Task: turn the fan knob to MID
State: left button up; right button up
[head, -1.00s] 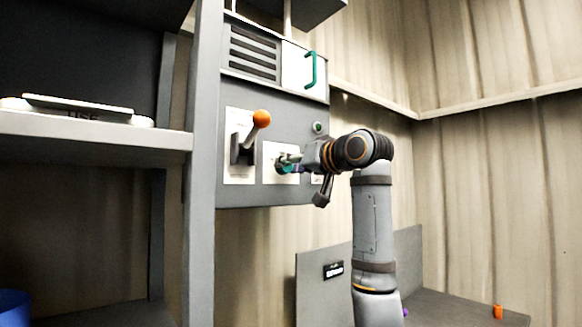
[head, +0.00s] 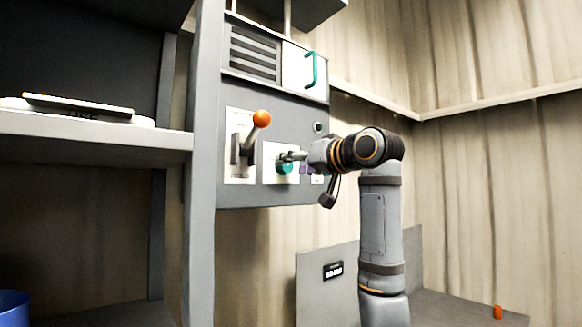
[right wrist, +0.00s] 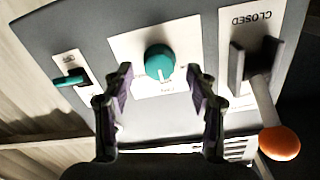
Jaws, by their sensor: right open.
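The teal fan knob (head: 284,168) sits on a white plate on the grey panel. In the right wrist view the knob (right wrist: 160,62) shows face on, with a pale mark on its lower edge; the labels around it are too small to read. My right gripper (head: 297,156) is open in front of the knob. In the wrist view its fingertips (right wrist: 160,84) are on either side of the knob's line, apart from it. My left gripper is not in view.
A lever with an orange ball (head: 262,119) stands just left of the knob. A small teal switch (right wrist: 72,80) is on the knob's other side. A green handle (head: 311,70) is above. A shelf (head: 90,140) is at the left; open space lies right of my arm.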

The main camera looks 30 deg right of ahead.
jog(key=s, duration=1)
jog(key=shift+d+r, duration=0.2)
jog(key=shift+d, duration=0.1)
jog(key=shift+s, duration=0.1)
